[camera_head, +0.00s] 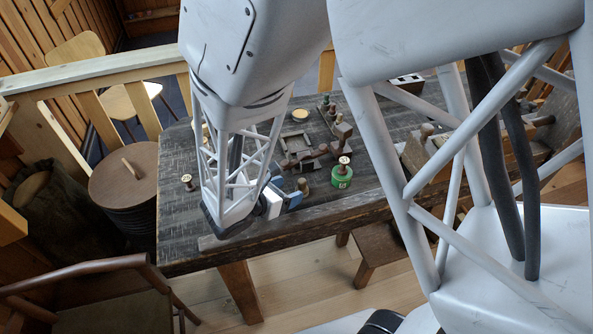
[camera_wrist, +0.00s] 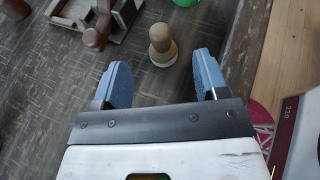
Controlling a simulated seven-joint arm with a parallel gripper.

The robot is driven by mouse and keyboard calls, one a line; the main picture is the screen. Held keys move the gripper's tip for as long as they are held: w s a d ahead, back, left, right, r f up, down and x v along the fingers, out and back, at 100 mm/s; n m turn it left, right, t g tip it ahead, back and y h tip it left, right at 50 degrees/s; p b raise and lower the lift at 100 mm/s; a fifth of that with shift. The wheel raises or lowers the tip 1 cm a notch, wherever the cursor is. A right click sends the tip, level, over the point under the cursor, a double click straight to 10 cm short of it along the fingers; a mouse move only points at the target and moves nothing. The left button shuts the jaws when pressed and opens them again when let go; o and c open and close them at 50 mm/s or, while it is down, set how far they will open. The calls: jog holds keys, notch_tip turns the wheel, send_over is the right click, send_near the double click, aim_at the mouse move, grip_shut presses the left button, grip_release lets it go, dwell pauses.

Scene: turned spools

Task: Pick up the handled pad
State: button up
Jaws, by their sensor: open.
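A small turned wooden piece, a round knob on a wider pale base, looks like the handled pad (camera_wrist: 162,45). It stands on the dark plank table ahead of my gripper in the wrist view, and shows small beside the fingers in the head view (camera_head: 303,187). My gripper (camera_wrist: 160,62) is open and empty, its blue fingers spread left and right with the piece in line with the gap. In the head view my gripper (camera_head: 290,196) is low over the table near its front edge. I cannot tell how far the fingertips are above the table.
A green round block with a wooden knob (camera_head: 341,178) stands just beyond. A brown wooden fixture (camera_head: 315,155) and a square tray (camera_head: 295,143) lie behind. A small dark spool (camera_head: 187,182) is at the left. The table's front edge (camera_head: 340,211) is close.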

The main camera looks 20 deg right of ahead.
aim_at(299, 185)
jog(key=shift+x, duration=2.65)
jog(key=shift+r, duration=0.1)
jog(key=c, duration=1)
